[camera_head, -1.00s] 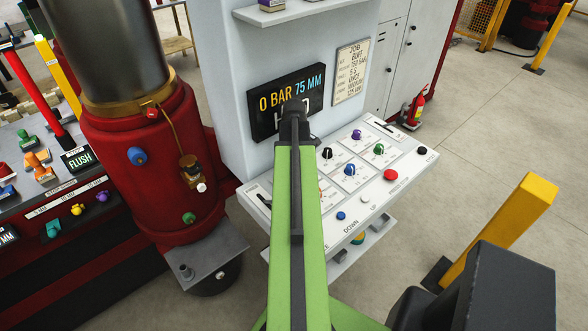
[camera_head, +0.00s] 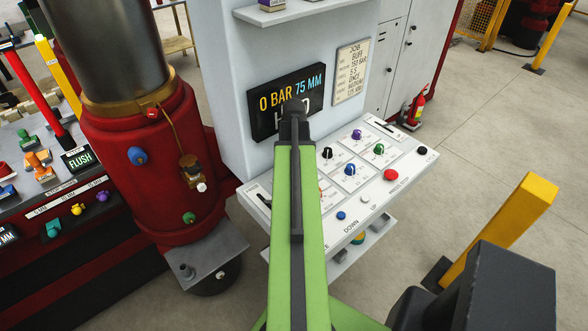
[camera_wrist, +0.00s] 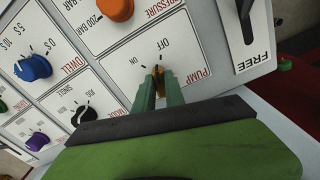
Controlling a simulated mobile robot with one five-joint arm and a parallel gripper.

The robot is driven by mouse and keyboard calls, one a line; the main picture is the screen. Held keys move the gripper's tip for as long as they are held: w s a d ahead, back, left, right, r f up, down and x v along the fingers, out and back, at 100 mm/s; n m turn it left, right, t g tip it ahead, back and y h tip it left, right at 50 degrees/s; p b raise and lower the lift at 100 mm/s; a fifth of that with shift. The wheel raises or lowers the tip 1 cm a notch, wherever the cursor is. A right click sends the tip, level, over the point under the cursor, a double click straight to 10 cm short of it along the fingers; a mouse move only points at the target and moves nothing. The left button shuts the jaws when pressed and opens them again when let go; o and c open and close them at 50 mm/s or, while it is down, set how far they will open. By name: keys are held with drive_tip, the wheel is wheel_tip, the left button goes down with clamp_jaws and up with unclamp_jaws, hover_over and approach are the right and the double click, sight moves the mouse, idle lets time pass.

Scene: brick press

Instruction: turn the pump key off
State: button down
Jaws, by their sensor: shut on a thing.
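The pump key (camera_wrist: 158,78) is a small brass-coloured key on the white panel marked PUMP (camera_wrist: 135,62) in the wrist view. The words OFF and ON stand beyond it on the panel. My gripper (camera_wrist: 158,84) has its green fingers closed on the key, one on each side. The key is mostly hidden between the fingertips, so its exact angle is hard to tell. In the head view my green arm hides the pump key and my gripper.
Around the key are an orange pressure knob (camera_wrist: 119,8), a blue dwell knob (camera_wrist: 34,68), a black knob (camera_wrist: 84,115) and a lever marked FREE (camera_wrist: 245,18). In the head view the display (camera_head: 287,98) reads 0 BAR 75 MM. A red stop button (camera_head: 391,174) sits on the console.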

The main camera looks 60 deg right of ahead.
drive_tip(key=shift+w+m, duration=0.1)
drive_tip(key=shift+m, duration=1.2)
drive_tip(key=c, duration=1.4)
unclamp_jaws()
wheel_tip(320, 180, up, 17)
drive_tip(key=p, duration=1.7)
drive_tip(key=shift+r, duration=0.2)
